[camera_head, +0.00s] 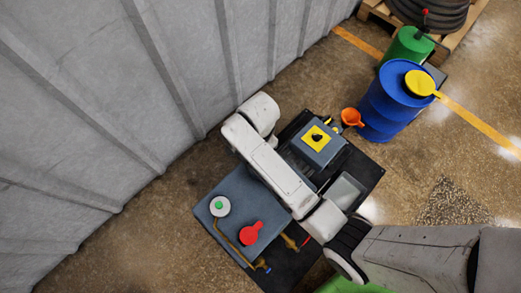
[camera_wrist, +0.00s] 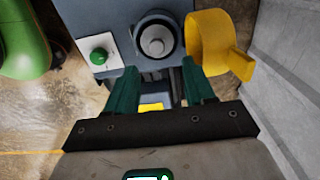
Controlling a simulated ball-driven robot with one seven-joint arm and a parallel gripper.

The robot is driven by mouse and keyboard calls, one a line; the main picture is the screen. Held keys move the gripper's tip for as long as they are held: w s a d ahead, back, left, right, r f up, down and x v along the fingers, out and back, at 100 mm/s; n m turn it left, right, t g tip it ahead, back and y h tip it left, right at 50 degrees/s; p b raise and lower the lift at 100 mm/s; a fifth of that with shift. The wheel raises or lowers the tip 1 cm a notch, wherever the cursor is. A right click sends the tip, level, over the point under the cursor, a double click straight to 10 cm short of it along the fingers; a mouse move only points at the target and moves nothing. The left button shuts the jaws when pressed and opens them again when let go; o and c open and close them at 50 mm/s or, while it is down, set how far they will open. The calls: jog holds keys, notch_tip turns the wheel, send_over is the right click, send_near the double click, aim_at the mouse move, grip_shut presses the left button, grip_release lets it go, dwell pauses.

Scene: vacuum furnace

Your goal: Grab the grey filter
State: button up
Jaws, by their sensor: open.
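A round grey part (camera_wrist: 156,38) with a dark ring around it sits on the face of a blue-grey housing (camera_wrist: 90,18) in the wrist view. It looks like the grey filter, though I cannot be certain. My gripper (camera_wrist: 159,72) is open, with its two green fingers apart. The fingertips are just below the grey part in the picture, one toward each side of it. Nothing shows clearly held between them. In the head view my arm covers part of the machine, and I cannot make out the gripper or the grey part there.
Beside the grey part are a yellow ring-shaped piece (camera_wrist: 208,42) and a green button (camera_wrist: 99,56). The head view shows a blue-grey box (camera_head: 228,190) with a red knob (camera_head: 250,233), an orange funnel (camera_head: 351,117), a blue barrel (camera_head: 388,110) and a corrugated wall (camera_head: 95,110).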

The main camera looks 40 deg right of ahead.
jog(key=f, duration=0.2)
jog(key=f+b, duration=0.1)
jog(key=f, duration=0.5)
jog(key=shift+s, duration=0.25)
jog(key=shift+r, duration=0.1)
jog(key=shift+c, duration=0.5)
grip_shut()
